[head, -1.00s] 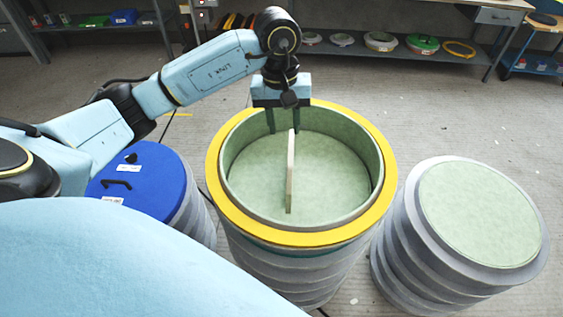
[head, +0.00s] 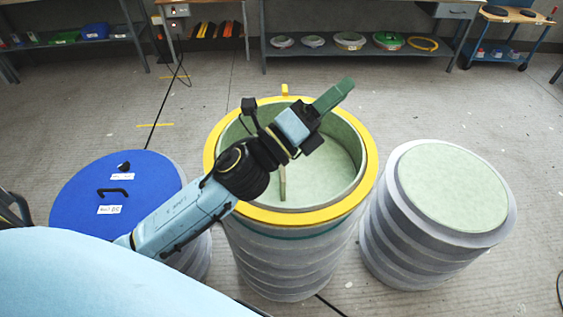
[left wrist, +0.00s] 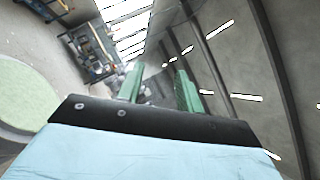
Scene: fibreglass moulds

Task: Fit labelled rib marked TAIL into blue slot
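A thin pale rib (head: 283,182) stands on edge inside the open green-lined mould with a yellow rim (head: 330,212). My left arm hides its upper part. No TAIL label is readable, and I see no blue slot. My left gripper (head: 345,85) is above the far right side of the mould, tilted up and away from the rib. In the left wrist view its two green fingers are apart with nothing between them (left wrist: 160,85). My right gripper is out of view.
A blue-lidded drum (head: 75,205) with a black handle and white labels stands at left. A mould with a flat green top (head: 452,185) stands close at right. Shelves (head: 360,57) with rings and discs line the back. The floor between is clear.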

